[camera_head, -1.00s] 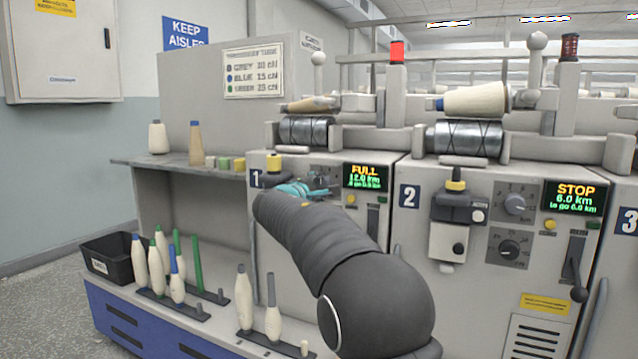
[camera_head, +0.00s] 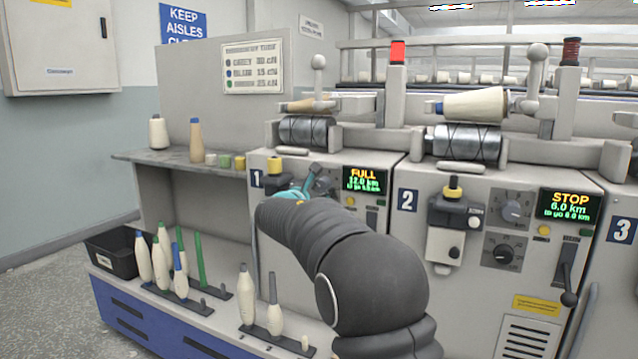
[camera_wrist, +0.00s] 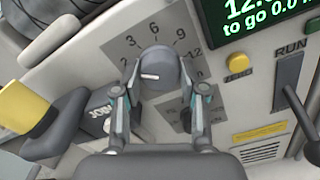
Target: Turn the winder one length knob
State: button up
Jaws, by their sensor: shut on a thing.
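The winder one length knob (camera_wrist: 159,72) is a round grey knob with a white pointer line, on a dark dial plate marked 3, 6, 9 and 12 in the wrist view. Its pointer line lies nearly level in that view. My gripper (camera_wrist: 160,82) has one finger on each side of the knob and is shut on it. In the head view my gripper (camera_head: 302,190) is at the front panel of winder one (camera_head: 262,215), and my arm and fingers hide most of the knob. Winder one's display (camera_head: 363,180) reads FULL, 12.0 km.
A yellow button (camera_wrist: 238,63) and the RUN lever (camera_wrist: 297,110) sit to the right of the knob. A yellow-capped part (camera_wrist: 25,108) juts out at the left. Winder two (camera_head: 470,260) stands to the right, and bobbins stand on pegs (camera_head: 180,297) at lower left.

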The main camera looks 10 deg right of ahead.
jog(key=shift+a+r+n+p, duration=0.15)
jog(key=shift+n+p, duration=0.15)
jog(key=shift+n, duration=0.2)
jog(key=o, duration=1.1)
jog(key=shift+o, duration=0.2)
jog(key=v, duration=1.1)
jog(key=shift+s+a, duration=0.2)
jog(key=shift+s, duration=0.15)
